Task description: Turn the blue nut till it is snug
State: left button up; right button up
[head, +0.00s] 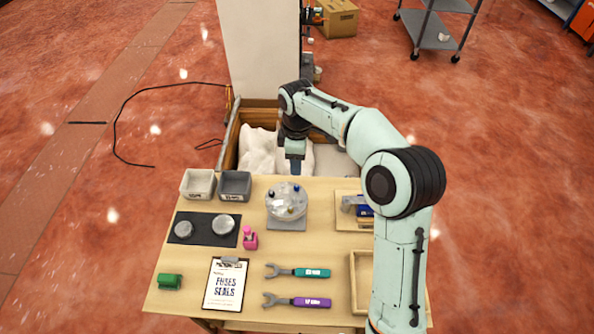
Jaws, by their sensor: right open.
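My left gripper is out of view. Two open-ended wrenches, one teal (298,271) and one purple (298,301), lie in front.
Two small bins, white (198,184) and dark grey (235,186), stand at the back left. A black mat (203,240) holds two round grey discs. A pink item (250,239), a green item (170,282) and a clipboard (226,284) lie nearby. Wooden trays (359,278) are at the right.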

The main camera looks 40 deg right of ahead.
notch_tip(320, 180, up, 3)
dwell(0.7)
